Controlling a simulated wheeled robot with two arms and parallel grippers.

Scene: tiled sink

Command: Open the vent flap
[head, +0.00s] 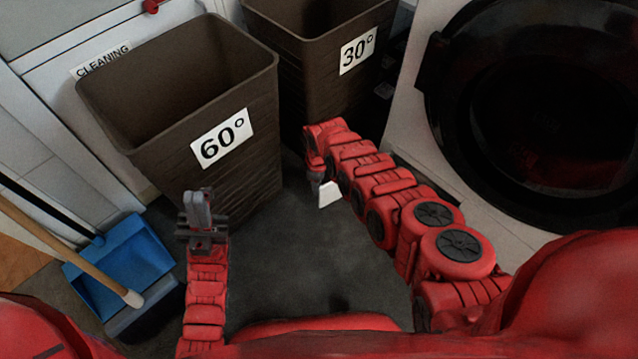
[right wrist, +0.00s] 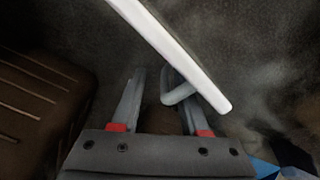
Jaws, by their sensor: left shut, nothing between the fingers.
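A white flat piece (head: 330,193), which looks like the vent flap, shows below the end of my right arm in the head view, near the foot of the white machine. In the right wrist view the white piece (right wrist: 185,60) crosses the picture at a slant, with a curved grey handle (right wrist: 178,93) under it. My right gripper (right wrist: 160,85) is open; its fingers stand apart, with the handle between them, close to the right finger. I cannot tell whether they touch. My left gripper (head: 197,200) is shut and empty, pointing up in front of the 60° bin.
A brown 60° bin (head: 255,185) and a brown 30° bin (head: 300,75) stand at the back. The white machine (head: 425,100) with its round black door (head: 540,110) is at the right. A blue dustpan (head: 125,255) lies at the left. Dark floor (head: 290,270) between my arms is clear.

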